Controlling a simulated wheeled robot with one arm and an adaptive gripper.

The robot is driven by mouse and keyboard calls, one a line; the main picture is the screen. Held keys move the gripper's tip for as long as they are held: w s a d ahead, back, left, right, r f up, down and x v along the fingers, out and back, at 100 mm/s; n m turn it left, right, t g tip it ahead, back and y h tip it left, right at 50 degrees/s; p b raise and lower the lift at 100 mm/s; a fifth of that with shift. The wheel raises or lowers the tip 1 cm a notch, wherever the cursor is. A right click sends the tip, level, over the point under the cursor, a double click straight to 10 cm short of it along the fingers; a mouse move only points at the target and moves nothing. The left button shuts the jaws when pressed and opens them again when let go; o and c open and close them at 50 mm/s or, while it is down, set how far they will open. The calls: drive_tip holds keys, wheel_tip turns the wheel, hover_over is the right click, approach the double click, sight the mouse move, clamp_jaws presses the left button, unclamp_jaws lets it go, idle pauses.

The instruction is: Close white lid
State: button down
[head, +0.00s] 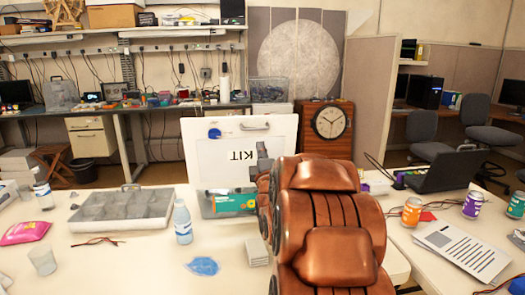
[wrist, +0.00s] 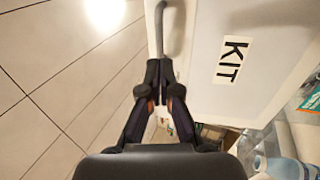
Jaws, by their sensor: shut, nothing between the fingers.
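The white lid (head: 222,146) stands raised and tilted back behind its box, with a KIT label on it. It also fills the upper right of the wrist view (wrist: 257,93). A grey handle (wrist: 172,28) runs along the lid's edge. My gripper (wrist: 158,68) is shut and empty, with its fingertips at the near end of the handle in the wrist view; I cannot tell whether they touch it. In the head view my copper arm hides most of the gripper and the right part of the box. A green package (head: 232,202) shows in the open box.
A grey compartment tray (head: 122,208) and a water bottle (head: 182,222) stand left of the box. A blue item (head: 203,266) and white squares (head: 256,250) lie in front. Cans (head: 411,212) and a laptop (head: 443,170) are at right. Tiled floor lies beyond the lid.

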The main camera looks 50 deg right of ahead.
sight(258, 135)
drive_tip(key=p+x, duration=0.1)
drive_tip(key=x, duration=0.5)
drive_tip(key=shift+w+d+r, duration=0.15)
drive_tip(key=shift+w, duration=0.1)
idle(0.3)
